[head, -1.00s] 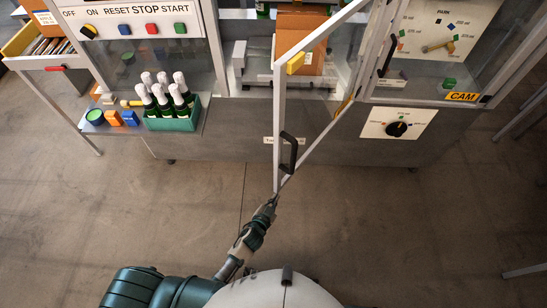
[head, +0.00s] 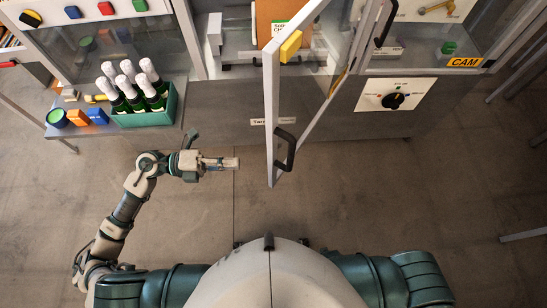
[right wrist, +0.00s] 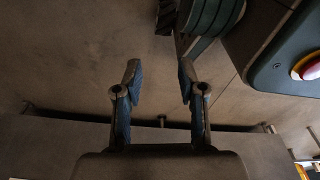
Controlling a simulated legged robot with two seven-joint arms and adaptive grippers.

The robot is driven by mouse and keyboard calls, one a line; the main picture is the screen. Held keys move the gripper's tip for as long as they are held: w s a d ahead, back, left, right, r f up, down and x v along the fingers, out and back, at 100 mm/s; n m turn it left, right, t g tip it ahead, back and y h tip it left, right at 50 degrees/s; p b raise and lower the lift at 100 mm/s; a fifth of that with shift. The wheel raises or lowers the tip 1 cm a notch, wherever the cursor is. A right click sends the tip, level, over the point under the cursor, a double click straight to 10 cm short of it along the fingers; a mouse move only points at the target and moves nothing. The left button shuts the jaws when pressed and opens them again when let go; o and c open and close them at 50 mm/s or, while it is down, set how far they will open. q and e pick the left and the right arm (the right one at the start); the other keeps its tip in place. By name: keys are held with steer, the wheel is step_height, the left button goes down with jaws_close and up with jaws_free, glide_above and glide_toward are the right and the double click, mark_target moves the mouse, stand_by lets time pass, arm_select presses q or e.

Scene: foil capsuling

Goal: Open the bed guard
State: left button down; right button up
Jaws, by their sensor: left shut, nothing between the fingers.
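The bed guard (head: 271,110) is a white-framed clear door in the middle of the head view. It stands swung out from the machine toward me, with a yellow block (head: 291,46) near its top and a black handle (head: 285,150) on its outer end. The bay behind it shows an orange-brown panel with a green label. My left gripper (head: 236,163) is shut and empty, to the left of the guard and apart from it, over the floor. My right gripper (right wrist: 158,75) shows only in the right wrist view, with its fingers apart and nothing between them.
A green crate (head: 157,119) of foil-topped bottles stands on a side shelf at the left, beside a green tin (head: 57,118) and orange and blue blocks. A black knob (head: 393,100) sits on the panel at right. The floor in front is clear.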

mark_target(278, 162)
arm_select(q)
steer(key=shift+s+d+p, duration=0.2)
steer(key=shift+d+p, duration=0.9)
steer(key=shift+d, duration=5)
arm_select(e)
steer(key=s+d+f, duration=0.1)
steer(key=s+f, duration=0.1)
steer(key=s, duration=0.3)
steer(key=shift+s+f, duration=0.2)
steer(key=shift+s, duration=0.15)
